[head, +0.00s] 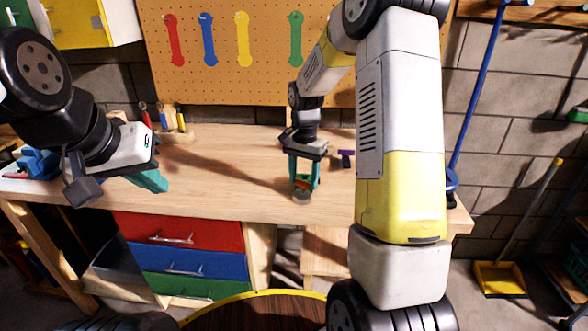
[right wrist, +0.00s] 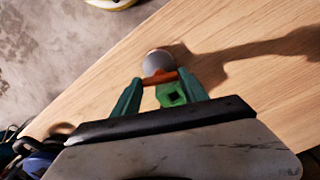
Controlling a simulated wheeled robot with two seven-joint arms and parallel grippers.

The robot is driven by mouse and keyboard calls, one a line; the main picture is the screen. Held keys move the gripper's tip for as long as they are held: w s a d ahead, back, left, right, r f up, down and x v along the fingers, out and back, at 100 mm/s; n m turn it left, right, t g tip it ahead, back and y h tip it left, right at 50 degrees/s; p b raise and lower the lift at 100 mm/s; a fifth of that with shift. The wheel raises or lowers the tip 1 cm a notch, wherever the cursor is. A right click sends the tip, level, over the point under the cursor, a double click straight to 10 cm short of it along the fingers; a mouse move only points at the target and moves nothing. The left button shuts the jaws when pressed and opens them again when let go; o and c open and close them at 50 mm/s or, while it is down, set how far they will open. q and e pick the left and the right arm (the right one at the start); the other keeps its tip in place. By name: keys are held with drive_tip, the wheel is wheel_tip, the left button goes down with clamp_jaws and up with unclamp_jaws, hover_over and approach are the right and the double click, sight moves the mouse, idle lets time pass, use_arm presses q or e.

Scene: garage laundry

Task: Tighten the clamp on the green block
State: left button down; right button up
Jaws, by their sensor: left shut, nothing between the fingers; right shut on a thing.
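My right gripper (head: 305,180) reaches down over the front part of the wooden workbench, its teal fingers shut on the orange part of the clamp (head: 302,186). In the right wrist view the orange clamp part (right wrist: 160,78) lies between the fingertips. The green block (right wrist: 171,95) shows between the fingers, next to the orange part. A grey rounded piece (right wrist: 158,62) lies just beyond the fingertips. The fingers hide much of the clamp, and I cannot tell how tightly it grips the block. My left gripper (head: 150,181) is shut and empty at the left, above the bench front.
The workbench (head: 230,190) has free room between my grippers. A small purple object (head: 346,158) lies right of my right gripper. A holder with several tools (head: 178,135) stands at the back left. A pegboard (head: 270,70) rises behind. Red, blue and green drawers (head: 180,235) sit below.

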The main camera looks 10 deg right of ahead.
sight(304, 181)
drive_tip(key=m, duration=0.5)
drive_tip(key=shift+m, duration=0.3)
drive_tip(key=m, duration=0.4)
drive_tip(key=shift+m, duration=0.3)
drive_tip(key=o, duration=1.4)
wheel_tip(304, 181, up, 8)
drive_tip(key=shift+f, duration=0.1)
